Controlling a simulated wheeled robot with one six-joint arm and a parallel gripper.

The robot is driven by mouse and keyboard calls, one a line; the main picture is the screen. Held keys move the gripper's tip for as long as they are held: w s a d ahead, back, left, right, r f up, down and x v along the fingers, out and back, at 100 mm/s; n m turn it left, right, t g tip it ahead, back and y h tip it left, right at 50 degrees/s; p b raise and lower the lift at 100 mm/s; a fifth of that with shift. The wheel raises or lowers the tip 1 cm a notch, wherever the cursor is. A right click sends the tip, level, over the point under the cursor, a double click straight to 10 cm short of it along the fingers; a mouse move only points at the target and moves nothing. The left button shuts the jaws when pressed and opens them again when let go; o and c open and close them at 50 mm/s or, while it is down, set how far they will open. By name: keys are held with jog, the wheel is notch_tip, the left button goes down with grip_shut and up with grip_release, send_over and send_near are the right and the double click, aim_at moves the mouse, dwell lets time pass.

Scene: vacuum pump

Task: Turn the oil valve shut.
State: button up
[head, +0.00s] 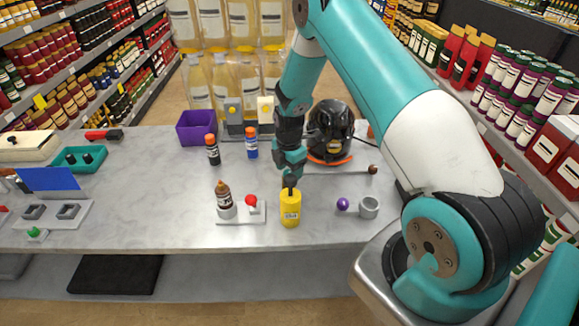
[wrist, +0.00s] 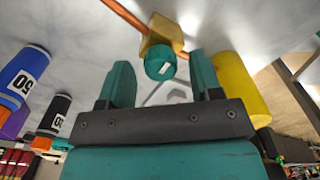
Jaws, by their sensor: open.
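In the wrist view, a small teal knob (wrist: 160,64) with a white mark sits on a gold-coloured block (wrist: 162,35) on an orange pipe (wrist: 124,13). This looks like the oil valve. My gripper (wrist: 160,72) is open, and the knob shows in the gap between its fingertips; contact cannot be told. In the head view, my gripper (head: 290,184) points down above the counter near the yellow can. The black pump (head: 331,126) stands behind it, with an orange strip (head: 331,160) at its foot. I cannot make out the knob in the head view.
A yellow can (head: 290,209) stands close to my gripper. A blue bottle (head: 252,144) and a black bottle (head: 212,151) stand left, near a purple bin (head: 196,128). A purple ball (head: 343,204) and grey cup (head: 369,207) lie right.

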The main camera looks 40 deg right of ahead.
jog(key=shift+f, duration=0.3)
jog(key=c, duration=0.9)
jog(key=shift+c, duration=0.2)
